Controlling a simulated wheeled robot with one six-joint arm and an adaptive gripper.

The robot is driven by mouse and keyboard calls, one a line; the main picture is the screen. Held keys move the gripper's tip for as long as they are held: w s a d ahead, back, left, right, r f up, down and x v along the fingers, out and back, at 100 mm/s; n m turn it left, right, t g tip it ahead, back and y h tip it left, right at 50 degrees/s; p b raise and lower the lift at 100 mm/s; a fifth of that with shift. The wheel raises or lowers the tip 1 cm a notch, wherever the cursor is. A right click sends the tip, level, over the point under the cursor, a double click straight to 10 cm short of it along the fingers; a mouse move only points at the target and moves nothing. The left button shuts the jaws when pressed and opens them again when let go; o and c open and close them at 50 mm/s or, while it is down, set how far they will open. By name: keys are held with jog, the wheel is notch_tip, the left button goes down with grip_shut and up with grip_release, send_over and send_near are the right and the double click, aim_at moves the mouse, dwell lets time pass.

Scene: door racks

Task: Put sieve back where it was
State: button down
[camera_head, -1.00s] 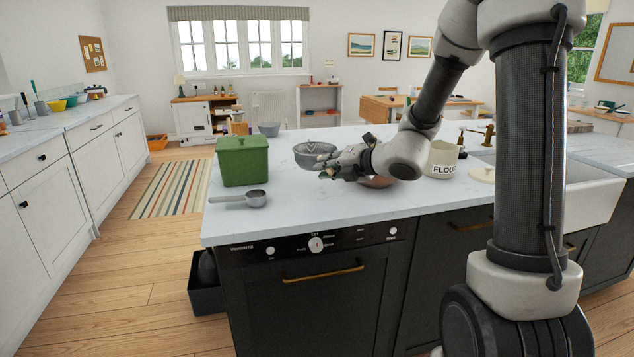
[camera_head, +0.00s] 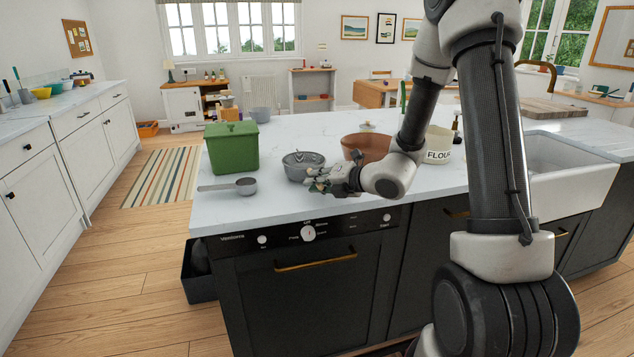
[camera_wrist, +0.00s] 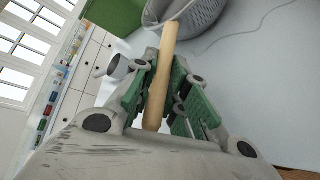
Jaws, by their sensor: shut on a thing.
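The sieve is a grey perforated bowl (camera_head: 303,167) near the front of the island counter, right of the green box. In the wrist view its bowl (camera_wrist: 193,16) shows at the top, and a pale wooden handle (camera_wrist: 164,70) runs from its rim down between my fingers. My gripper (camera_head: 318,182) is shut on this handle; its green-padded fingers (camera_wrist: 160,95) lie on both sides. The sieve's bowl is beyond the fingertips. I cannot tell whether the bowl touches the counter.
A green lidded box (camera_head: 231,150) and a grey measuring pan (camera_head: 244,186) stand to the left. A brown bowl (camera_head: 362,146) and a flour canister (camera_head: 438,147) stand behind and right. The white counter (camera_head: 262,204) is clear along its front edge.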

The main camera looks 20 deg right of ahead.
jog(key=shift+f, duration=0.1)
jog(key=c, duration=1.4)
grip_release()
